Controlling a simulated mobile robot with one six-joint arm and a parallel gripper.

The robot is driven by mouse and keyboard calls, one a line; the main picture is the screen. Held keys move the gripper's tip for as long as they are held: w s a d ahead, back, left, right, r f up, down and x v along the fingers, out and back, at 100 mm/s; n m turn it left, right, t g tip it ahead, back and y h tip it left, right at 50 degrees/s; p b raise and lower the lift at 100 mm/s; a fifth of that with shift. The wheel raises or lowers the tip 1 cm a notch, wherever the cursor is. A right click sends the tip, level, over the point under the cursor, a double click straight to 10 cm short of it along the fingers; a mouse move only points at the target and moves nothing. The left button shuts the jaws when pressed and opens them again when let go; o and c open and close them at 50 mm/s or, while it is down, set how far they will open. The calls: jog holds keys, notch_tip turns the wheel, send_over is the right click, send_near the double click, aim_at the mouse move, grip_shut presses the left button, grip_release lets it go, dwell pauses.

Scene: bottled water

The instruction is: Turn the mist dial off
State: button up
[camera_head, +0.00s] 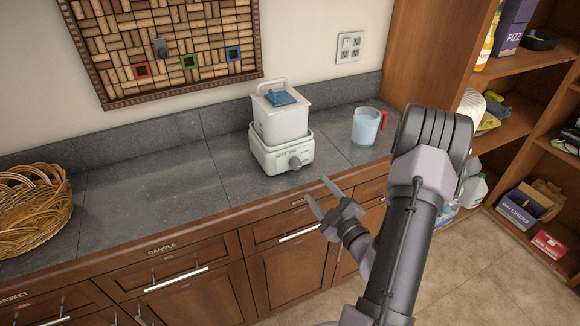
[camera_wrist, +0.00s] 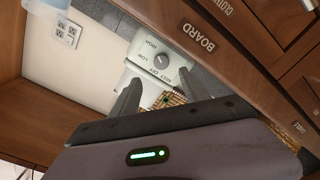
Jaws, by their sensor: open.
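A white humidifier (camera_head: 281,123) with a blue-topped lid and a handle stands on the grey counter. Its grey round dial (camera_head: 295,163) is on the front of the base. In the wrist view the fingertips (camera_wrist: 158,83) lie just below the dial panel.
A blue-tinted pitcher (camera_head: 366,127) with a red handle stands to the right of the humidifier. A wicker basket (camera_head: 32,208) is at the far left. Wooden drawers with handles are below the counter (camera_head: 150,195), whose middle is clear. Open shelves (camera_head: 520,120) are at right.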

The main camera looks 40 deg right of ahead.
aim_at(298, 166)
jog(key=w, duration=0.3)
jog(key=w+d+b, duration=0.1)
jog(key=w, duration=0.3)
jog(key=w+d, duration=0.1)
jog(key=w, duration=0.3)
jog(key=shift+w, duration=0.25)
jog(key=shift+c, duration=0.4)
grip_shut()
